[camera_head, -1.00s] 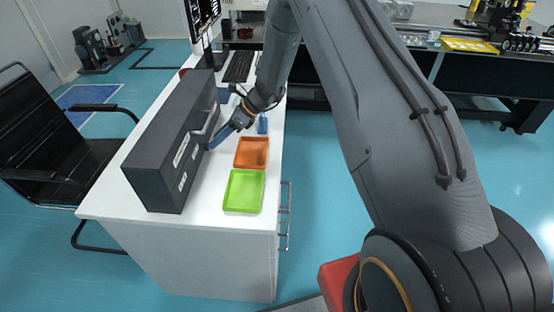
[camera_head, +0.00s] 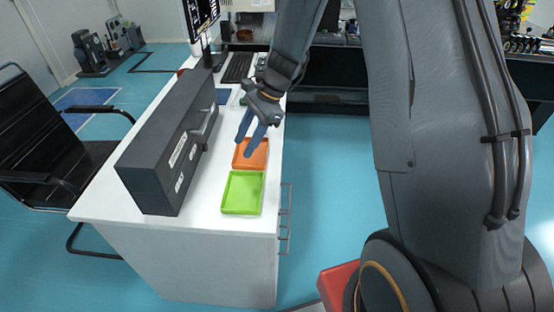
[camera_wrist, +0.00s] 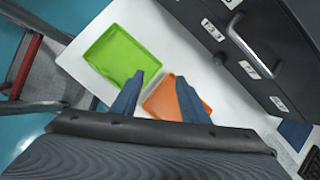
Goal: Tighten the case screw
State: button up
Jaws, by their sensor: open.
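The dark grey case (camera_head: 150,172) stands on the white table, with a handle and white labels on its front. In the wrist view the case (camera_wrist: 285,45) is at the upper right. I cannot make out a screw in the head view. My gripper (camera_head: 245,147) is open and empty, with blue fingers pointing down above the orange tray (camera_head: 256,160), apart from the case. In the wrist view the fingers (camera_wrist: 160,78) are spread over the trays.
A green tray (camera_head: 242,193) lies in front of the orange one on the white table (camera_head: 190,236). A keyboard (camera_head: 237,67) and a monitor (camera_head: 201,17) are at the table's back. A black chair (camera_head: 50,150) stands left.

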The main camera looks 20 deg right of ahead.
jog(key=s+d+r+n+h, duration=0.1)
jog(key=s+d+n, duration=0.2)
jog(key=s, duration=0.3)
jog(key=s+d+r+n+h+b, duration=0.1)
jog(key=s+d+n+h, duration=0.1)
jog(key=s+n, duration=0.3)
jog(key=shift+s+d+r+b, duration=0.15)
jog(key=shift+s+d+b, duration=0.15)
jog(key=shift+s+d, duration=0.2)
